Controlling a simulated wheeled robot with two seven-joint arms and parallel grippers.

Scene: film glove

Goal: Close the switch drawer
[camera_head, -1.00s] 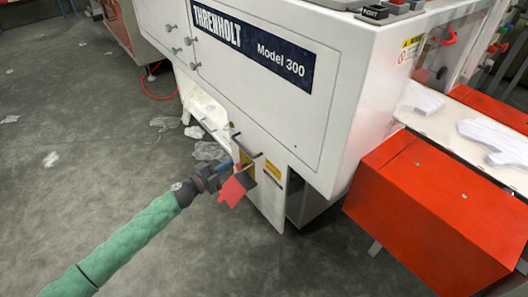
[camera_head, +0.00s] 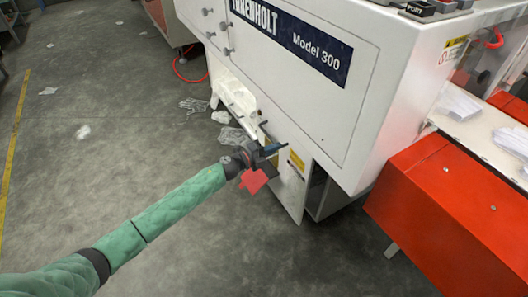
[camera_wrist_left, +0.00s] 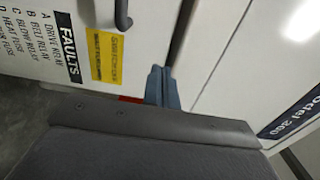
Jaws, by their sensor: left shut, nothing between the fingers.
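The switch drawer's white front panel (camera_head: 289,192) sits low under the machine body, with a yellow label and a dark gap at its right side. In the left wrist view the drawer front (camera_wrist_left: 130,87) shows a black FAULTS list, the yellow label (camera_wrist_left: 107,57) and a dark handle (camera_wrist_left: 123,14). My left gripper (camera_head: 277,149) is shut and empty, beside the panel's upper edge. Its blue-grey fingertips (camera_wrist_left: 160,84) lie in front of the seam between the drawer front and the machine body; contact cannot be told. My right gripper is not in view.
The white Model 300 machine (camera_head: 375,110) overhangs the drawer. A red-orange unit (camera_head: 445,215) stands at the right, with white gloves (camera_head: 460,105) on the surface above it. Clear plastic gloves lie on the floor (camera_head: 150,150), which is mostly open at left.

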